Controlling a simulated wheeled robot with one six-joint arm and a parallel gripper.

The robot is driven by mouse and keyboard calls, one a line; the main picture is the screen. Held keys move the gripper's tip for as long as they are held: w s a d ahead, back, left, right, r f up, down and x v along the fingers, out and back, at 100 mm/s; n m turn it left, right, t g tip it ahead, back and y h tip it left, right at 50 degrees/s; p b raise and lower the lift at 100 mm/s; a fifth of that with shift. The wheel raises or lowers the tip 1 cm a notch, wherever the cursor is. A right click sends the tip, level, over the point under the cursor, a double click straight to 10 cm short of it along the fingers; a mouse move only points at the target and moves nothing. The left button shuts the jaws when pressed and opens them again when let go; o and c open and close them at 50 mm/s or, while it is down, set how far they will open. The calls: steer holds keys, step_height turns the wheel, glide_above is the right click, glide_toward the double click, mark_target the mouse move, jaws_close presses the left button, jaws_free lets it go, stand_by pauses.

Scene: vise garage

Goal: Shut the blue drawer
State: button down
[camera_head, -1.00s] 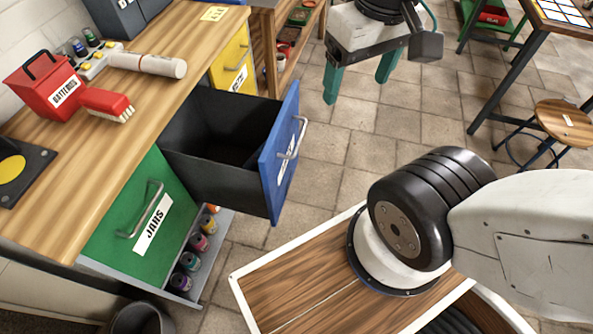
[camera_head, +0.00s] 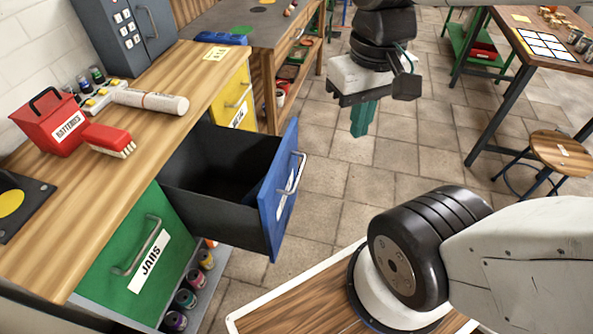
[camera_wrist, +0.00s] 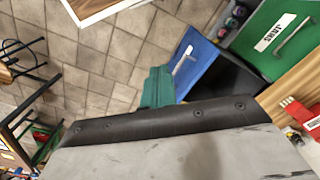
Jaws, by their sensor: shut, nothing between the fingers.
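The blue drawer (camera_head: 278,190) stands pulled well out of the wooden workbench in the head view, its black inside empty as far as I can see. Its blue front with a metal bar handle faces right, and it also shows in the wrist view (camera_wrist: 190,68). My gripper (camera_head: 363,118) hangs with its green fingers together, empty, beyond and to the right of the drawer front, apart from it in the head view. In the wrist view the green fingers (camera_wrist: 157,88) overlap the edge of the blue front; I cannot tell the gap there.
The green drawer (camera_head: 135,260) labelled JARS is left of the blue one, the yellow drawer (camera_head: 238,100) beyond it. A red box (camera_head: 52,122), a brush (camera_head: 108,138) and a white roll (camera_head: 150,101) lie on the benchtop. Tiled floor is clear right of the drawer. A stool (camera_head: 562,150) stands far right.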

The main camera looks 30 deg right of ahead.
steer(key=w+d+f+m+t+y, duration=0.25)
steer(key=w+d+f+m, duration=0.2)
steer(key=f+m, duration=0.35)
steer(key=w+d+f+m+t+y, duration=0.1)
steer(key=w+d+f+m+y, duration=0.25)
steer(key=w+f+m, duration=0.5)
steer(key=w+d+f+m+t+y, duration=0.15)
steer(key=w+d+f+m, duration=0.35)
steer(key=f, duration=0.6)
steer(key=m+t+h, duration=0.1)
steer(key=m, duration=0.3)
glide_toward(297, 157)
step_height(297, 157, down, 4)
steer(key=w+a, duration=0.2)
steer(key=a, duration=0.1)
steer(key=shift+w+a, duration=0.15)
